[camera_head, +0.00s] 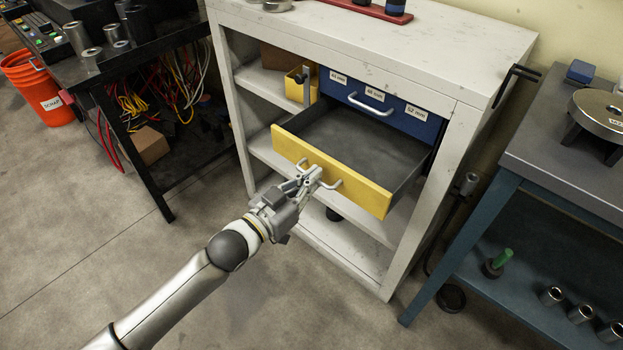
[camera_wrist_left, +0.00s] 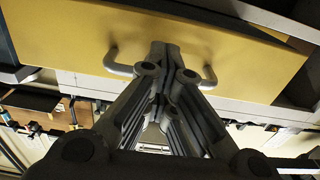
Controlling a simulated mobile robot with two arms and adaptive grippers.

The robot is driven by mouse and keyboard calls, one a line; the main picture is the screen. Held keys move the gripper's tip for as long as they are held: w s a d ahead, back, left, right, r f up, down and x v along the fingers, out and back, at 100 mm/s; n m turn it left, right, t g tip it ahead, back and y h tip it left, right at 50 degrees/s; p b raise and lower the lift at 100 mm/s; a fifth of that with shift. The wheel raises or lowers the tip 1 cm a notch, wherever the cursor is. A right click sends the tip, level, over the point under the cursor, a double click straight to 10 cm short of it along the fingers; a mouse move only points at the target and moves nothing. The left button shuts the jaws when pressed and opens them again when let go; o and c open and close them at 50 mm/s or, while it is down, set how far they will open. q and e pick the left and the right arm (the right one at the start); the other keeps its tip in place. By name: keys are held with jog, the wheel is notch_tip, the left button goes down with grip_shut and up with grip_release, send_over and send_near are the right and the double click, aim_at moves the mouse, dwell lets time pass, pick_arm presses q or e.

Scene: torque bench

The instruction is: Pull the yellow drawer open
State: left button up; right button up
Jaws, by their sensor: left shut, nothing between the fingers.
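The yellow drawer (camera_head: 352,186) stands well out of the white cabinet, and its grey inside is bare. Its yellow front also fills the top of the left wrist view (camera_wrist_left: 240,50). The drawer's grey bar handle (camera_head: 334,184) is on the front, and its two ends show in the left wrist view (camera_wrist_left: 120,66) on either side of my fingers. My left gripper (camera_head: 314,174) is shut at the middle of the handle, with its fingertips (camera_wrist_left: 164,50) close to the front. The handle's middle is hidden behind the fingers. My right gripper is not in view.
The white cabinet (camera_head: 455,135) has a closed blue drawer (camera_head: 395,112) above the yellow one. A dark bench (camera_head: 150,45) stands left, with an orange bucket (camera_head: 38,90) beside it. A blue-grey bench (camera_head: 540,170) stands right. The floor in front is clear.

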pick_arm(q)
jog(key=o, duration=2.2)
jog(key=shift+f, duration=0.15)
jog(key=v, duration=1.2)
